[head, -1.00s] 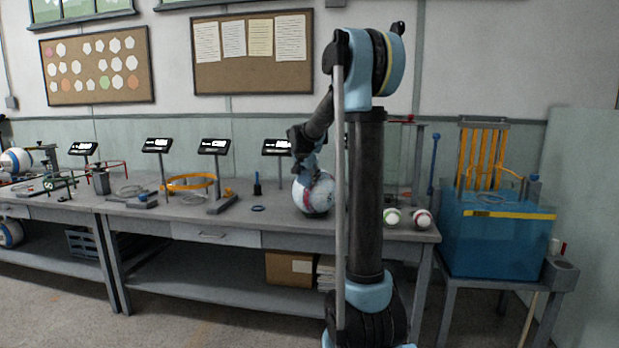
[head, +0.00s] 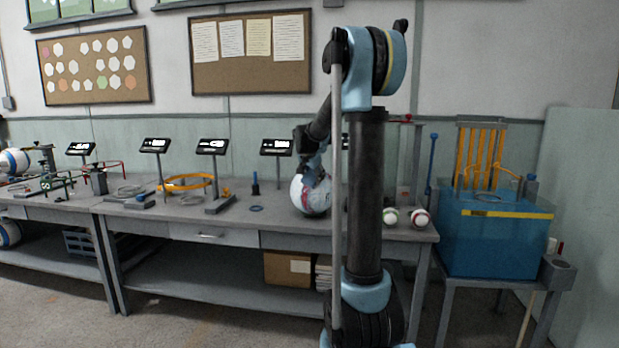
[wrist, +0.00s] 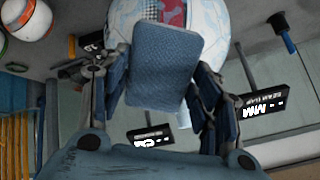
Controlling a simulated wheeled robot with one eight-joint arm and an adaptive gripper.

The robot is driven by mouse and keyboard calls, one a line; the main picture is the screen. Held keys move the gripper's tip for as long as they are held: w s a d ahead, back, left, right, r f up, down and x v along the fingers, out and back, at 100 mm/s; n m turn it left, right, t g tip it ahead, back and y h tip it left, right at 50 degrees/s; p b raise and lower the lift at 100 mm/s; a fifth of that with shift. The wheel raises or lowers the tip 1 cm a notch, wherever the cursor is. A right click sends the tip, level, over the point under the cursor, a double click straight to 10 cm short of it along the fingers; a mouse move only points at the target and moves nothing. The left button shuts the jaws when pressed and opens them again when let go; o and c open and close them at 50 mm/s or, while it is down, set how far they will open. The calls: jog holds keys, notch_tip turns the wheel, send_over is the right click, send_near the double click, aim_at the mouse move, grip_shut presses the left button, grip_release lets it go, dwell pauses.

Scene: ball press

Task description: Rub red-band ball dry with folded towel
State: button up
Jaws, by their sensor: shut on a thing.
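The large white ball with a red band (head: 306,197) sits on the bench, partly hidden behind my arm. In the wrist view the ball (wrist: 208,28) fills the top middle, with a patch of its red band and a grey checked patch showing. My gripper (wrist: 160,75) is shut on the folded blue towel (wrist: 163,70), a flat pad between the two fingers. The towel lies over the near side of the ball in that view; whether they touch cannot be told. In the head view my gripper (head: 314,172) is at the ball's upper right side.
Two small balls, one green-banded (head: 390,216) and one red-banded (head: 420,218), lie on the bench at right. A blue water tank (head: 490,240) stands beyond. Display stands (head: 213,148) and an orange ring (head: 188,183) occupy the bench at left.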

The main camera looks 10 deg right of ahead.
aim_at(306, 175)
jog(key=shift+w+a, duration=0.25)
jog(key=shift+a, duration=0.45)
jog(key=shift+w+a, duration=0.2)
jog(key=shift+a, duration=0.5)
jog(key=shift+s+d, duration=0.25)
jog(key=shift+d, duration=0.45)
jog(key=shift+s+d, duration=0.2)
jog(key=shift+d, duration=0.5)
jog(key=shift+a, duration=0.1)
dwell(0.3)
jog(key=shift+w+a, duration=0.25)
jog(key=shift+a, duration=0.45)
jog(key=shift+w+a, duration=0.25)
jog(key=shift+a, duration=0.4)
jog(key=shift+d, duration=0.15)
